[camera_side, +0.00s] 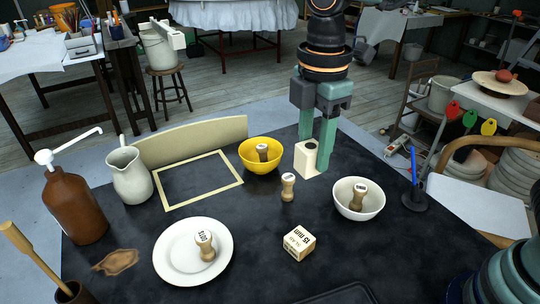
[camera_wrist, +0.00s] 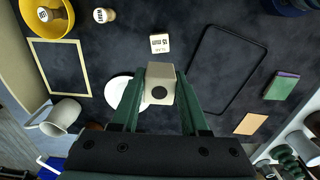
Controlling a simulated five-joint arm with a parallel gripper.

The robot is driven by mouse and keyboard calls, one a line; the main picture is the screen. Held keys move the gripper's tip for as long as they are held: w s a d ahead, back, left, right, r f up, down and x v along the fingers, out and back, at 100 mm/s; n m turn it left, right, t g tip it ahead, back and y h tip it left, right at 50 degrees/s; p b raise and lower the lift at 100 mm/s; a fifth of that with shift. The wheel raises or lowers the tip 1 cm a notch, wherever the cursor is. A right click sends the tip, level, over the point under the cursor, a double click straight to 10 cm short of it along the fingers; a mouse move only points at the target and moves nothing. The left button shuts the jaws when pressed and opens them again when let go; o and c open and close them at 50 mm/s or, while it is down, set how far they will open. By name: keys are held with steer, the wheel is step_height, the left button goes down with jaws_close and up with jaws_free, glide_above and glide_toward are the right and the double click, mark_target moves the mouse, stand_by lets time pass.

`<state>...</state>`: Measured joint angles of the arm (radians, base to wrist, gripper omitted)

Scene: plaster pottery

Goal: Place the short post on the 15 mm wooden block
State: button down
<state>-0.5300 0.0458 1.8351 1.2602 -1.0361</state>
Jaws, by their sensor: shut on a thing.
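The short post (camera_side: 307,160) is a pale cream, square-sided piece with a dark round spot on its end. My gripper (camera_side: 316,150) is shut on it from both sides, to the right of the yellow bowl in the side view. In the wrist view the short post (camera_wrist: 160,84) sits between the fingertips (camera_wrist: 159,78) with its dark spot facing the camera. The 15 mm wooden block (camera_side: 299,243) lies on the dark table nearer the side camera, with its printed top bare. It also shows in the wrist view (camera_wrist: 160,43), apart from the post.
A stamp-like wooden peg (camera_side: 288,187) stands between my gripper and the block. Similar pegs stand in the yellow bowl (camera_side: 246,162), the white bowl (camera_side: 341,204) and on the white plate (camera_side: 168,258). A jug (camera_side: 130,175) and a brown bottle (camera_side: 75,205) stand left.

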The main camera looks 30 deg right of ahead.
step_height(320, 180, down, 18)
stand_by(0.5)
steer(key=shift+f, duration=0.1)
steer(key=shift+c, duration=2.1)
jaws_free()
step_height(320, 180, up, 11)
steer(key=s+d+r+m+t, duration=0.1)
steer(key=d+r+m, duration=0.3)
steer(key=d+m, duration=0.5)
steer(key=s+d+r+m+t, duration=0.2)
steer(key=d+r+m+t, duration=0.2)
steer(key=d+m, duration=0.5)
steer(key=shift+s+d+r+t, duration=0.2)
steer(key=shift+s+d+t, duration=0.1)
steer(key=shift+d, duration=0.1)
